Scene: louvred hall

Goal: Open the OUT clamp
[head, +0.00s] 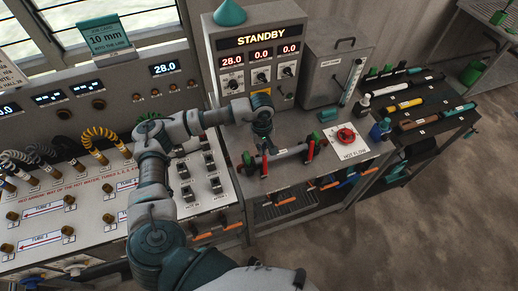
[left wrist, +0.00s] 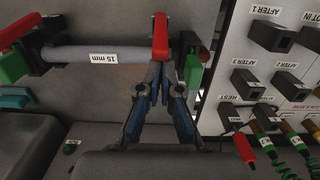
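The short pipe (head: 287,155) lies across the grey bench, with a red-levered clamp at each end. Its left clamp lever (head: 264,166) and right clamp lever (head: 310,149) both show; I cannot read which is OUT. My left gripper (head: 263,142) hangs just above the left clamp. In the left wrist view the pipe carries a 15 mm label (left wrist: 104,58), and one red lever (left wrist: 160,35) stands right at my fingertips (left wrist: 160,78). The fingers are close together; whether they grip the lever is unclear. Another red lever (left wrist: 18,30) is at the far left. My right gripper is not in view.
A STANDBY control box (head: 259,60) stands behind the clamps. A red valve knob (head: 346,136) sits on a HOT FLOW card to the right. A panel with hoses and sockets (head: 100,190) fills the left.

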